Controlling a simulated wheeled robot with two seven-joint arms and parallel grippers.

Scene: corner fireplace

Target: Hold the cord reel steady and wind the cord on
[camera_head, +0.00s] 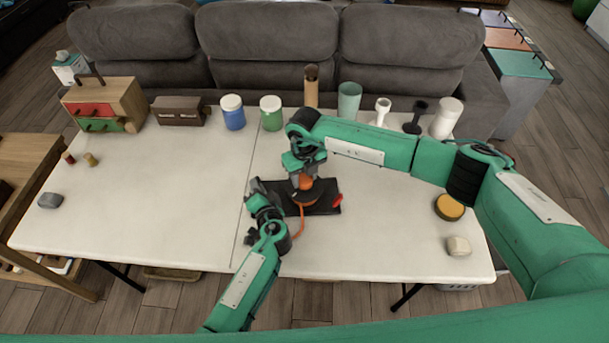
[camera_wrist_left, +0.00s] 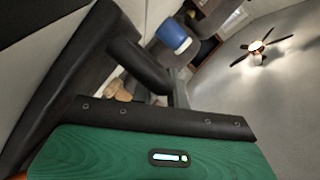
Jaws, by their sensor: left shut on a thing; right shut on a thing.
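The cord reel (camera_head: 308,197) stands on a dark flat base (camera_head: 326,192) at the middle of the white table, partly hidden by my grippers. Orange cord (camera_head: 301,222) runs from it toward the front edge. A small red piece (camera_head: 337,201) shows at the base's right end. My left gripper (camera_head: 258,188) is shut at the reel's left side; the gripped part is hidden. My right gripper (camera_head: 305,176) reaches down from above and is shut on the reel's upper part; exactly which part is unclear. Dark fingers of my left gripper fill much of the left wrist view.
Jars, cups and a wooden cylinder (camera_head: 311,86) line the back edge. A small drawer box (camera_head: 104,104) and a dark brown box (camera_head: 180,111) stand at back left. A yellow disc (camera_head: 449,207) and a pale block (camera_head: 458,246) lie right. The left table half is mostly clear.

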